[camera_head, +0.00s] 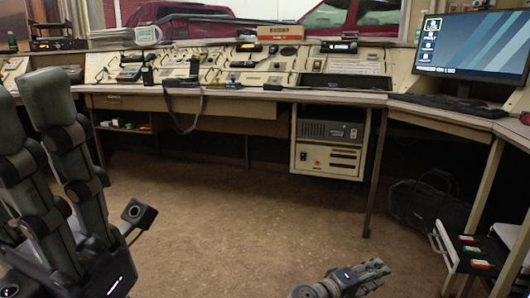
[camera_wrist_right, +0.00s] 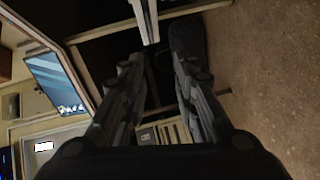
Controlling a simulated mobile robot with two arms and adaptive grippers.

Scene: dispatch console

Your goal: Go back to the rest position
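My right gripper (camera_head: 372,272) shows at the bottom edge of the head view, over the open floor and well apart from the desks. In the right wrist view its two ridged dark fingers (camera_wrist_right: 160,75) stand apart with a gap between them. Nothing is held between them. Dark links of my own fill the left side of the head view, close to the camera.
A long console desk (camera_head: 240,92) with switches and handsets runs across the back. A monitor (camera_head: 470,50) stands on the right desk. Below are a white cabinet (camera_head: 328,158), a black bag (camera_head: 432,205) and an open drawer (camera_head: 447,245). The brown floor (camera_head: 240,225) is clear.

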